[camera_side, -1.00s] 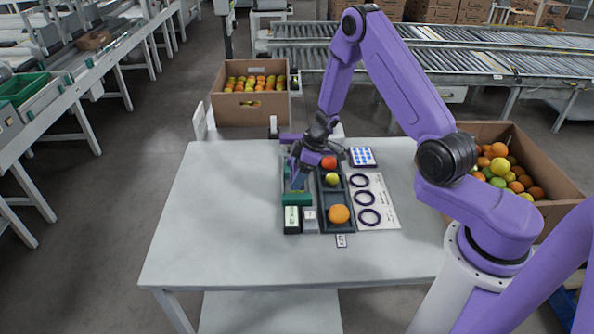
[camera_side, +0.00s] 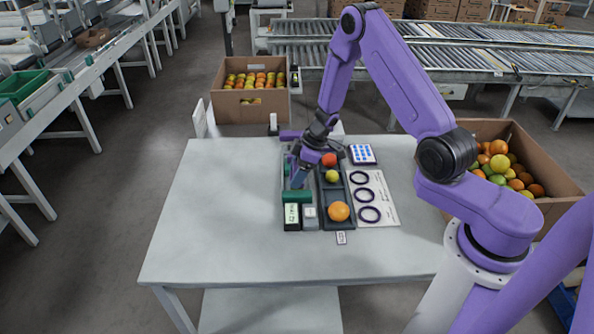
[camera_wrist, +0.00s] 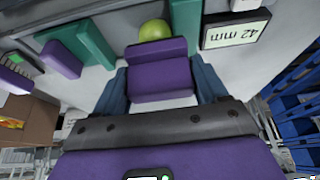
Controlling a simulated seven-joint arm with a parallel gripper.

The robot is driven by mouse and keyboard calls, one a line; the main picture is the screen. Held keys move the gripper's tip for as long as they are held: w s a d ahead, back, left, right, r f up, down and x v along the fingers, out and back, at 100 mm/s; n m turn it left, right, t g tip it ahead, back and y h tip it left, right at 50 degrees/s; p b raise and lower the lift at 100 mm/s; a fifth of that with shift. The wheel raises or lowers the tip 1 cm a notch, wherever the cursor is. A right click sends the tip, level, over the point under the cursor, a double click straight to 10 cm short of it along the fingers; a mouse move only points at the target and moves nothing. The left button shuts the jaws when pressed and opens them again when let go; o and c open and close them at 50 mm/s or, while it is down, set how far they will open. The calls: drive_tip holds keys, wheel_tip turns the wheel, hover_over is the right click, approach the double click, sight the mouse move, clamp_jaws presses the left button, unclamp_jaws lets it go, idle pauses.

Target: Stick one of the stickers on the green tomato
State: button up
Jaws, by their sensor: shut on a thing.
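In the side view my gripper (camera_side: 298,180) is low over the gauge at the left of the dark tray. In the wrist view its blue fingers (camera_wrist: 161,84) are shut on a purple block (camera_wrist: 160,78), which looks like part of the gauge. A yellow-green round fruit (camera_wrist: 155,30) shows just beyond this block, partly hidden; I cannot tell whether they touch. A yellow-green fruit (camera_side: 331,176) also lies in the tray between a red tomato (camera_side: 329,160) and an orange fruit (camera_side: 339,211). The sticker sheet (camera_side: 362,154) with blue dots lies at the back right.
A white card (camera_side: 390,205) with three dark rings lies right of the tray. The table's left half (camera_side: 215,210) is clear.

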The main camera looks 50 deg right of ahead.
drive_tip(key=shift+s+f, duration=0.1)
drive_tip(key=shift+f, duration=0.3)
idle(1.2)
drive_tip(key=shift+r, duration=3.55)
